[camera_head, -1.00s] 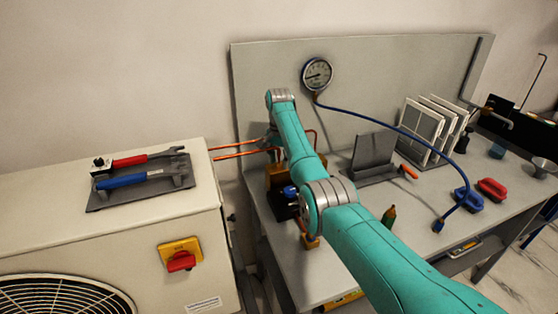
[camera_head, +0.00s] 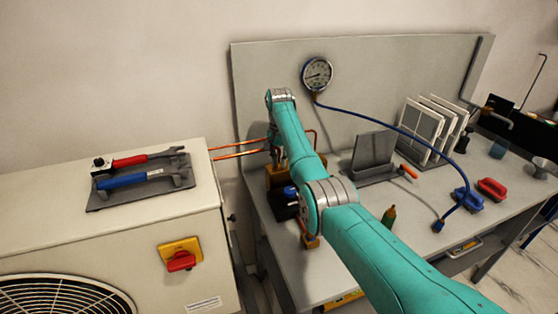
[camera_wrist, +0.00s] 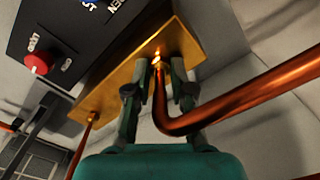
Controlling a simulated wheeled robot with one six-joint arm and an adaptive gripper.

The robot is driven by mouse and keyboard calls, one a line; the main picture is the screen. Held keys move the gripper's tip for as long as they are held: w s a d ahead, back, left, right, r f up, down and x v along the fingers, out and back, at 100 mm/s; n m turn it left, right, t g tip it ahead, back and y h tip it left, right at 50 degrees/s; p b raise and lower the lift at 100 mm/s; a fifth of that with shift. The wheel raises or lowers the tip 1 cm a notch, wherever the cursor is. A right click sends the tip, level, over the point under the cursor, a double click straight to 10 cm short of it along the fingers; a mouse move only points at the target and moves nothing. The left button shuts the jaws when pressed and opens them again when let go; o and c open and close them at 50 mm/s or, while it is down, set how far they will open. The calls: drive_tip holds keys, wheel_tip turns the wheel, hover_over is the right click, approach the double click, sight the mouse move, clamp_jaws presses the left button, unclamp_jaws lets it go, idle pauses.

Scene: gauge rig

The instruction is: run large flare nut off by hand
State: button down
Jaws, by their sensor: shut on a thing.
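In the wrist view my gripper (camera_wrist: 158,80) is shut on the large flare nut (camera_wrist: 157,60), a small bright brass piece at the brass bar (camera_wrist: 108,88). The fingers hide most of the nut, so I cannot see its thread. A bent copper pipe (camera_wrist: 240,102) runs from between the fingers to the right. In the head view my gripper (camera_head: 274,142) is low beside the copper lines (camera_head: 238,151), partly hidden by my own arm. The nut is too small to make out there.
A black panel with a red knob (camera_wrist: 37,63) is close to the left of my gripper, and a second copper pipe (camera_wrist: 80,147) drops from the bar. Red-handled (camera_head: 130,160) and blue-handled (camera_head: 130,179) tools lie on the unit. A gauge (camera_head: 317,74) with a blue hose is behind.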

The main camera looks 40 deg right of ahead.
drive_tip(key=n, duration=0.4)
drive_tip(key=shift+n, duration=0.3)
drive_tip(key=n, duration=0.4)
drive_tip(key=shift+n, duration=0.3)
drive_tip(key=n, duration=0.4)
drive_tip(key=shift+n, duration=0.3)
drive_tip(key=n, duration=0.4)
drive_tip(key=shift+n, duration=0.4)
drive_tip(key=c, duration=1)
unclamp_jaws()
wheel_tip(320, 180, up, 12)
